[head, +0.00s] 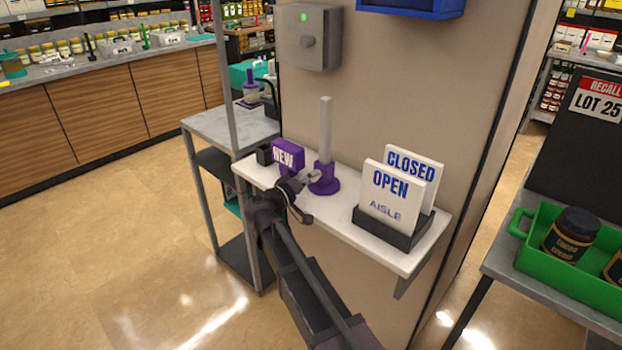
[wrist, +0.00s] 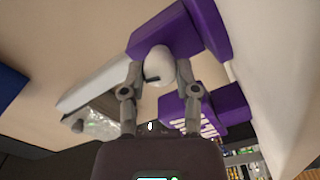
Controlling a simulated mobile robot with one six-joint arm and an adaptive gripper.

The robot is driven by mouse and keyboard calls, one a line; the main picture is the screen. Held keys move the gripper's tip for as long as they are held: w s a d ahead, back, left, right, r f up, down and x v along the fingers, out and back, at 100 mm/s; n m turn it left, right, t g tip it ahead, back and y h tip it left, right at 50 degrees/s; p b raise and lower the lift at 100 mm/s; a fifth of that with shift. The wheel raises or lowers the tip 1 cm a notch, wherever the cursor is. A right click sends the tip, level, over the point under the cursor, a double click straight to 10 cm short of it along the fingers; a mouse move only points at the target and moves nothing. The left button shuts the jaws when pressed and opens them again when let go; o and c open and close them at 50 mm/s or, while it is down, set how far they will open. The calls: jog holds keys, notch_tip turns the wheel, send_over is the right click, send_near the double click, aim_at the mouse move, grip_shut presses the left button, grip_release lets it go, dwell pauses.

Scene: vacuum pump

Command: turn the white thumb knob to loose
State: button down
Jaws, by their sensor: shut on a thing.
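The white thumb knob (wrist: 159,63) sits on the side of a purple holder (wrist: 180,35), with a short dark mark on its face. In the head view the knob (head: 313,175) is small and partly covered by my gripper. The purple holder (head: 324,186) stands on a white shelf (head: 345,205) and carries an upright white post (head: 326,130). My gripper (wrist: 159,75) is shut on the knob, one finger on each side of it. It also shows in the head view (head: 304,186), reaching in from the front of the shelf.
A purple NEW sign (head: 288,156) stands close left of the holder. A black rack (head: 402,238) with OPEN and CLOSED cards is to the right. A grey box with a green light (head: 308,37) is on the wall above.

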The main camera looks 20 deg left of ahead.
jog(key=shift+n, duration=1.7)
jog(key=shift+c, duration=1.7)
grip_release()
jog(key=shift+s, duration=0.1)
jog(key=v, duration=1.2)
jog(key=shift+f, duration=0.1)
